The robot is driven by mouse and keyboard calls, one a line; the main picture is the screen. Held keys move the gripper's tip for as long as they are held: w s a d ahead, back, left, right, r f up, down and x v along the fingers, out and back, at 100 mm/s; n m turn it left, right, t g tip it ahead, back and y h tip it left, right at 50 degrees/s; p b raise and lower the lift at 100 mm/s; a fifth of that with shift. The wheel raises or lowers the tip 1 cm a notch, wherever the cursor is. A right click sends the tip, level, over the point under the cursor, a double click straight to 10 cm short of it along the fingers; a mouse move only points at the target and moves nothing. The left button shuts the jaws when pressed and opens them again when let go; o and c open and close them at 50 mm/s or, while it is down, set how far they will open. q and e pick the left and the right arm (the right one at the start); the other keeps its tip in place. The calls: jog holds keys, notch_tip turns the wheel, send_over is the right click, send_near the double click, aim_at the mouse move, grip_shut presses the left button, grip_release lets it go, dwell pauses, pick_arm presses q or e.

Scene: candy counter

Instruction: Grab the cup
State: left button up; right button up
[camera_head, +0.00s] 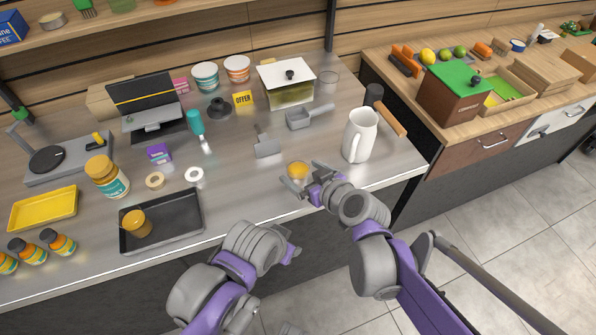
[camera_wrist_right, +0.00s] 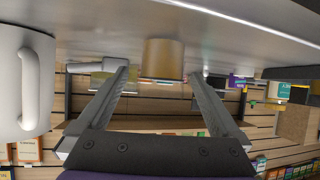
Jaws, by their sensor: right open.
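A small golden-yellow cup (camera_head: 298,169) stands upright on the counter near its front edge. My right gripper (camera_head: 303,178) is open just in front of it, with its fingers pointing towards it. In the right wrist view the gold cup (camera_wrist_right: 163,59) appears ahead between the two spread fingers (camera_wrist_right: 160,95); I cannot tell whether it is within their reach. Another similar golden cup (camera_head: 136,222) sits in the black tray (camera_head: 185,208). My left arm is low in the head view, and its gripper fingers do not show.
A white pitcher (camera_head: 360,135) stands close to the right of my right gripper, and it also shows in the right wrist view (camera_wrist_right: 14,80). A grey metal scoop (camera_head: 267,146) lies behind the near cup. The counter left of that cup is fairly clear.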

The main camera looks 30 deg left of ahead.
aim_at(292, 165)
jog(key=x, duration=0.4)
jog(key=shift+w+a+r, duration=0.2)
jog(key=shift+a, duration=0.4)
jog(key=c, duration=1.4)
